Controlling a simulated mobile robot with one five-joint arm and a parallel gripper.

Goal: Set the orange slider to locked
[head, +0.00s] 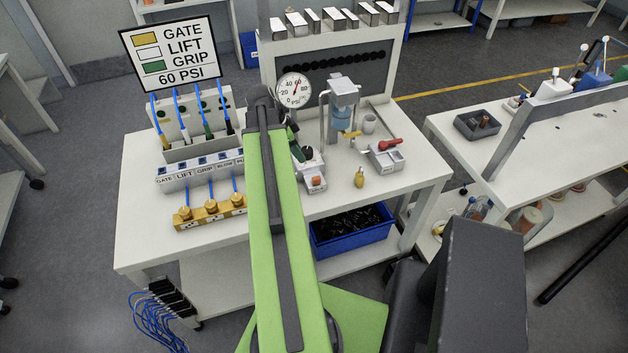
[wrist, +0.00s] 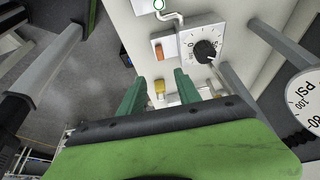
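The orange slider (head: 316,182) sits on a small white block at the front of the bench, just right of my arm. In the wrist view the orange slider (wrist: 159,51) is a short tab on a white plate, beyond my fingertips. Its lock markings are too small to read. My gripper (wrist: 156,82) has its two green fingers spread, with a clear gap and nothing held between them. It is apart from the slider. In the head view my green arm hides most of the gripper.
A black knob (wrist: 205,51) on a white dial plate is right of the slider in the wrist view. A pressure gauge (head: 293,90) stands behind. The bench's front right is clear.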

